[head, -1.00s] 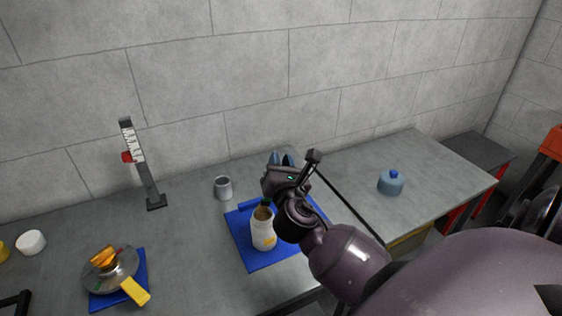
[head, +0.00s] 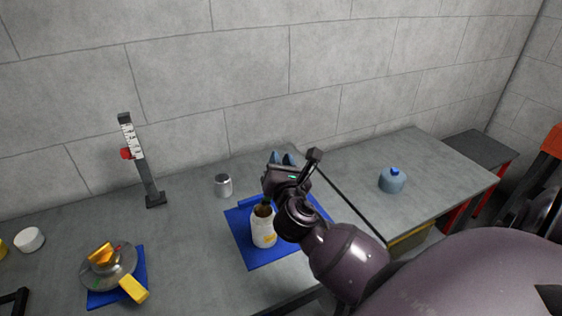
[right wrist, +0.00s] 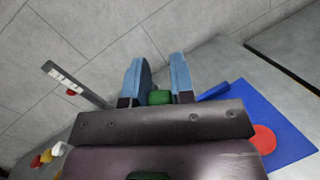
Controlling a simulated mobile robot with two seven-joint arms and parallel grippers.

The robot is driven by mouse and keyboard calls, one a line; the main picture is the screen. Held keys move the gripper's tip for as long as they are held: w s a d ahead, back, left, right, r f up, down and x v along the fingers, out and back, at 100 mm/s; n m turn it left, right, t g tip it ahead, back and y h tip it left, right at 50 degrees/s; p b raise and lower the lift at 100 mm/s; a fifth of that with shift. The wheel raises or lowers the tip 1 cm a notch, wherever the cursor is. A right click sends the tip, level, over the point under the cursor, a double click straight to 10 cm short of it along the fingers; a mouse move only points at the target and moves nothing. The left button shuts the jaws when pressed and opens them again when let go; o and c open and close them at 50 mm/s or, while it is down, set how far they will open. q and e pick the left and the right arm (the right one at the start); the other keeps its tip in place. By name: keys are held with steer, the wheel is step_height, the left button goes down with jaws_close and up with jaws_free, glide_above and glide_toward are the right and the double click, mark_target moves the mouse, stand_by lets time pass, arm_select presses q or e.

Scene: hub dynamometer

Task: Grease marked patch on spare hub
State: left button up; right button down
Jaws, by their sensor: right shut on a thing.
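The spare hub appears to be the grey disc (head: 122,268) with an orange top, lying on a blue mat at lower left. Small red and green marks show on it, but I cannot tell which patch is meant. An open white jar (head: 263,236) with brownish contents stands on another blue mat. My right gripper (head: 283,159) is beside and above the jar. In the right wrist view its blue fingers (right wrist: 159,80) are shut on a green handle (right wrist: 160,97). A dark piece reaches from the gripper to the jar's mouth; its tip is hidden. My left gripper is not seen.
A yellow block (head: 134,288) lies at the hub's edge. A grey can (head: 223,186) and an upright gauge (head: 143,165) with a red marker stand toward the wall. A blue bottle (head: 392,181) is on the right. Bench between hub and jar is clear.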

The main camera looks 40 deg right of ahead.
steer(key=shift+f, duration=0.45)
stand_by(0.4)
steer(key=shift+f+b, duration=0.2)
steer(key=shift+b, duration=0.15)
stand_by(1.1)
steer(key=shift+f, duration=0.15)
stand_by(0.8)
steer(key=shift+p, duration=0.4)
step_height(320, 180, up, 7)
steer(key=p, duration=0.4)
stand_by(0.4)
stand_by(0.6)
